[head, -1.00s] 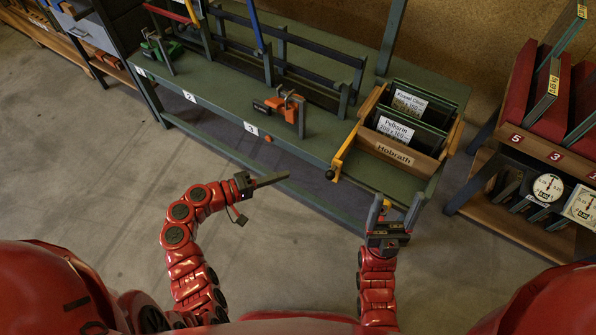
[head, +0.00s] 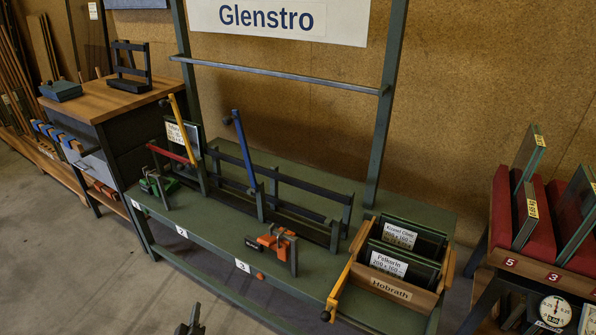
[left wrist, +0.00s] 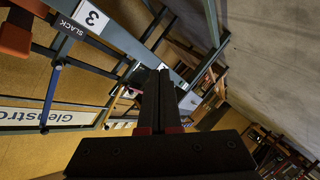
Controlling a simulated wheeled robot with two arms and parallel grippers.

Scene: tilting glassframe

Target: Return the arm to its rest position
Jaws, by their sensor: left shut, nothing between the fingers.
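My left gripper (head: 190,322) shows only as dark finger tips at the bottom edge of the head view, over the floor in front of the green bench (head: 210,232). In the left wrist view its two dark fingers (left wrist: 160,100) lie together, shut, with nothing held. The bench's label 3 (left wrist: 92,18) and blue lever (left wrist: 52,95) show beyond them, apart from the fingers. The rest of my left arm is out of view. My right gripper is not in view.
A wooden Hobrath box (head: 390,288) with framed panes stands on the bench's right end. An orange clamp (head: 278,242), a blue lever (head: 243,148) and a yellow lever (head: 182,125) rise from it. A red padded rack (head: 505,215) is at right.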

